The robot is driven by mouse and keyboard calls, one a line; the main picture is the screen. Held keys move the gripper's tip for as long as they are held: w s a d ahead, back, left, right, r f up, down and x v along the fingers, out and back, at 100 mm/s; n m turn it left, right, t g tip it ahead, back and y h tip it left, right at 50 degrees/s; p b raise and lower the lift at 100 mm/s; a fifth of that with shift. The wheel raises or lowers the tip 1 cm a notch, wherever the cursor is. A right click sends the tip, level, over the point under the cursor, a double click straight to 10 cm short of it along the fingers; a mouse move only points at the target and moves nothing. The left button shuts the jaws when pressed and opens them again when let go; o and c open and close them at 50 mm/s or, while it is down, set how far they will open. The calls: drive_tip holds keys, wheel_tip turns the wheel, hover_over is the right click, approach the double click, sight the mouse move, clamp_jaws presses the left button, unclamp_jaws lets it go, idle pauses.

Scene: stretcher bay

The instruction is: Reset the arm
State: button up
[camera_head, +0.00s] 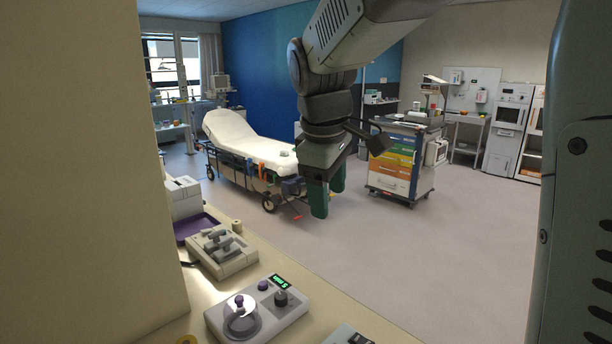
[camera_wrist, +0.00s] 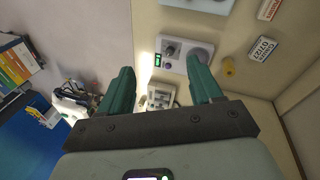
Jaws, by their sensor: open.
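My gripper (camera_head: 328,190) hangs in the upper middle of the head view, fingers pointing down, in front of the stretcher and the drawer cart. Its two green fingers stand apart with nothing between them. In the wrist view my gripper (camera_wrist: 160,82) shows the same two fingers spread and empty. Beyond the fingertips is the cream counter with its devices, well apart from the fingers.
A cream counter (camera_head: 345,322) holds a knob device (camera_head: 262,318), a grey instrument (camera_head: 222,250) and a purple tray (camera_head: 196,226). A white stretcher (camera_head: 240,140) and a coloured drawer cart (camera_head: 392,168) stand behind. The floor (camera_head: 480,250) at right is clear.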

drive_tip(key=s+d+m+t, duration=0.1)
drive_tip(key=s+d+m, duration=0.1)
drive_tip(key=s+m, duration=0.2)
drive_tip(key=s+d+m+t, duration=0.1)
drive_tip(key=s+d+m, duration=0.2)
drive_tip(key=s, duration=0.8)
drive_tip(key=s+d+m+y, duration=0.1)
drive_tip(key=s+m, duration=0.3)
drive_tip(key=s, duration=0.4)
drive_tip(key=shift+d+m+t, duration=0.4)
drive_tip(key=shift+d, duration=0.3)
